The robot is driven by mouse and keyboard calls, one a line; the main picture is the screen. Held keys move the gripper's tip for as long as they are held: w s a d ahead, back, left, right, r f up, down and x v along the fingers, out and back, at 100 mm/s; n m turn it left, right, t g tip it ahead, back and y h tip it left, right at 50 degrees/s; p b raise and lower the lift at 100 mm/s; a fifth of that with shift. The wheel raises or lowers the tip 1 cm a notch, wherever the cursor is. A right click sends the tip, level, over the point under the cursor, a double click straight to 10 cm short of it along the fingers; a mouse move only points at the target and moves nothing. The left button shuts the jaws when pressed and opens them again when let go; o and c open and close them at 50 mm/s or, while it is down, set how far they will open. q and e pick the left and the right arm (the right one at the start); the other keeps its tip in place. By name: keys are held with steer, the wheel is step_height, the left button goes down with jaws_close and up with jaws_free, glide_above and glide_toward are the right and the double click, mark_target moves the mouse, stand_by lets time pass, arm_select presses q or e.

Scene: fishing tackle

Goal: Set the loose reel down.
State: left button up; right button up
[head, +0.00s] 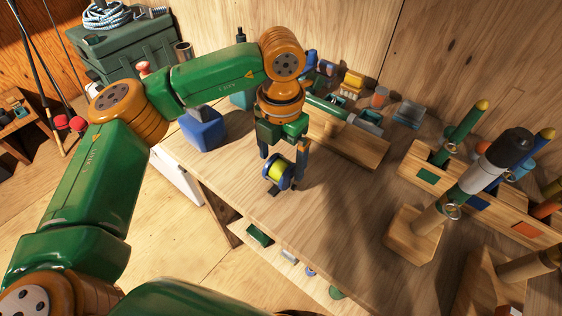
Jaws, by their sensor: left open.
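The loose reel (276,171), blue with yellow-green line, appears to rest on the wooden bench top (330,245), near its left front edge. My left gripper (283,168) points down over the reel. Its fingers are apart, one at each side of the reel, and the gripper is open. The fingers partly cover the reel, so I cannot tell whether either touches it. My right gripper is not in view.
A blue block-like object (203,133) stands left of the gripper. A wooden stand (345,140) with a grey and green rod part lies behind. Wooden rod holders (412,232) fill the right. The bench middle in front of the reel is clear.

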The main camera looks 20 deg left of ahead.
mark_target(281, 162)
arm_select(q)
step_height(281, 162, up, 10)
steer(key=shift+r, duration=0.15)
steer(key=shift+p, duration=0.3)
